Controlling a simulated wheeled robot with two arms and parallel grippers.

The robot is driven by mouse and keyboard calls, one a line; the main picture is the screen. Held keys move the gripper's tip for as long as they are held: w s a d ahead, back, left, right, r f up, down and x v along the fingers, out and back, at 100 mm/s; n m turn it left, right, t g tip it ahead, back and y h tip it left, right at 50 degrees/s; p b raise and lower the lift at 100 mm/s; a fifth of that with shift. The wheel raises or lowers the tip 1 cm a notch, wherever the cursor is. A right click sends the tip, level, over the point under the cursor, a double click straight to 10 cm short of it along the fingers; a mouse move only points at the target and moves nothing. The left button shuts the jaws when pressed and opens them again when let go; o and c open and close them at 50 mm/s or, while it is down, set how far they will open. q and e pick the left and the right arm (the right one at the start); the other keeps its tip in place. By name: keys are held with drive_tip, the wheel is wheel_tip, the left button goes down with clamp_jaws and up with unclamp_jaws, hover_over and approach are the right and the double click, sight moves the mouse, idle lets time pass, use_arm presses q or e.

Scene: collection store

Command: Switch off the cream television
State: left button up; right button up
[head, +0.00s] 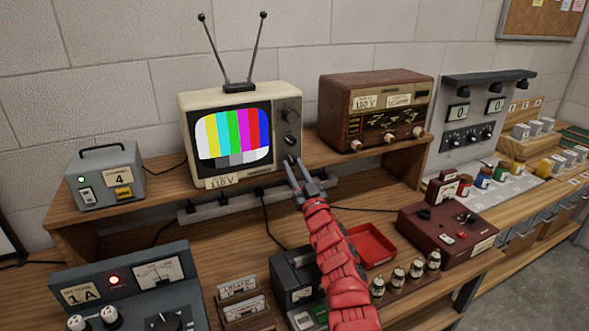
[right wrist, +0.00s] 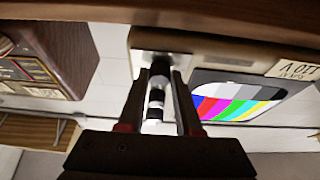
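The cream television (head: 240,175) stands on the wooden shelf. Its screen (head: 232,137) is lit with colour bars. Dark controls, among them a knob (head: 289,115), run down the panel right of the screen. My right gripper (head: 298,165) is at the panel's lower part, its two fingers apart. In the right wrist view the television (right wrist: 225,58) appears upside down, and dark and light round controls (right wrist: 156,97) show between the fingers of my right gripper (right wrist: 162,75). I cannot tell whether a finger touches them. My left gripper is not in view.
A brown radio (head: 375,108) stands to the right and a grey box (head: 105,178) to the left on the shelf. Below are a red tray (head: 372,243), a maroon device (head: 445,235) and several small bulbs. The shelf's front edge lies close to my right gripper.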

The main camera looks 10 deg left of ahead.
clamp_jaws()
drive_tip(key=shift+n, duration=0.3)
drive_tip(key=shift+w+d+r+n+g+y, duration=0.15)
drive_tip(key=shift+n+g+y, duration=0.25)
drive_tip(key=shift+n, duration=0.3)
drive_tip(key=shift+d+n+g+y+p, duration=0.1)
drive_tip(key=shift+n+g+y+p, duration=0.35)
drive_tip(key=shift+n, duration=0.65)
drive_tip(key=n+g+y, duration=0.1)
drive_tip(key=n, duration=0.2)
drive_tip(key=n+g, duration=0.2)
drive_tip(key=n, duration=0.2)
drive_tip(key=shift+w+d+n+y, duration=0.15)
drive_tip(key=shift+n+y, duration=0.15)
drive_tip(key=shift+y, duration=0.05)
drive_tip(key=n, duration=0.1)
drive_tip(key=n+g, duration=0.1)
drive_tip(key=n, duration=0.1)
drive_tip(key=n+g, duration=0.1)
drive_tip(key=shift+r, duration=0.25)
drive_tip(key=shift+r+n+g+p, duration=0.15)
drive_tip(key=shift+n+g+p, duration=0.65)
drive_tip(key=shift+n, duration=1.5)
drive_tip(key=shift+h, duration=0.4)
